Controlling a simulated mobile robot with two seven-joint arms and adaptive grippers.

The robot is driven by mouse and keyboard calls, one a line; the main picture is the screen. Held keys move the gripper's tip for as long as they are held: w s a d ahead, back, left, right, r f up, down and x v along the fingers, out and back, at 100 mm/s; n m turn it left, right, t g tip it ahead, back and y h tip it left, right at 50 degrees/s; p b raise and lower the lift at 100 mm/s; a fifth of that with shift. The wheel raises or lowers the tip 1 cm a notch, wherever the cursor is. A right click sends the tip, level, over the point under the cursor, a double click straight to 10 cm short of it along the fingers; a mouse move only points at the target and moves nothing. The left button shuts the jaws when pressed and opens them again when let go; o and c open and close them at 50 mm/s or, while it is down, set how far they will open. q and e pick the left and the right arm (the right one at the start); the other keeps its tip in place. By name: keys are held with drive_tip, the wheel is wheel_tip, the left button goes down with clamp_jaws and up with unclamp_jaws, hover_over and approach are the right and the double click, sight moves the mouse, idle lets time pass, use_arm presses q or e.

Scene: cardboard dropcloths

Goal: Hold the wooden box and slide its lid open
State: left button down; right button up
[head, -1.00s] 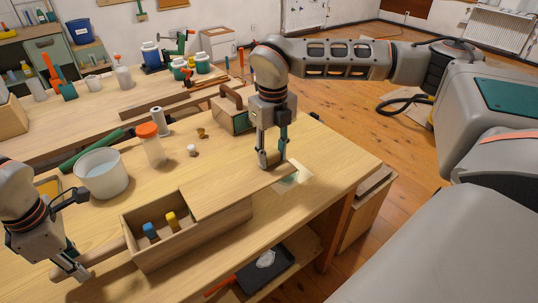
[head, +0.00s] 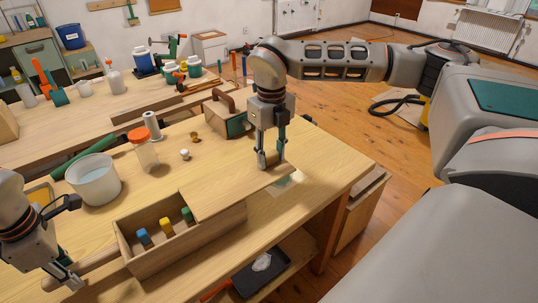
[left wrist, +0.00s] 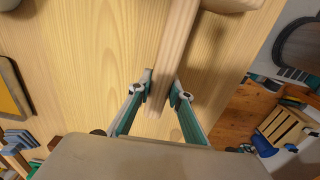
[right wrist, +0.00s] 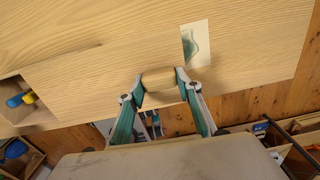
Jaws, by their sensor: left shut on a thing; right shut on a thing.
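The pale wooden box (head: 150,267) stands on the workbench, its left part open. Blue (head: 143,237), yellow (head: 167,227) and green (head: 187,215) pieces show inside. The flat wooden lid (head: 225,192) covers the right part and sticks out past the box's right end. My left gripper (head: 72,279) is shut on the bar-like wooden handle (head: 97,267) at the box's left end; this handle also shows between its fingers in the left wrist view (left wrist: 172,60). My right gripper (head: 270,163) is shut on the lid's small wooden grip block (right wrist: 159,79), near the lid's right end.
A white tub (head: 94,180), an orange-capped jar (head: 143,152) and a handled wooden case (head: 228,117) stand behind the box. A picture card (head: 290,180) lies by the lid's right end. The bench's front right is clear. A black tray (head: 262,272) sits on a shelf below.

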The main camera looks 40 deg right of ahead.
drive_tip(key=shift+d, duration=0.7)
drive_tip(key=o, duration=1.2)
drive_tip(key=shift+o, duration=0.4)
drive_tip(key=o, duration=0.4)
drive_tip(key=shift+r, duration=3.5)
use_arm(q)
drive_tip(key=c, duration=1.8)
unclamp_jaws()
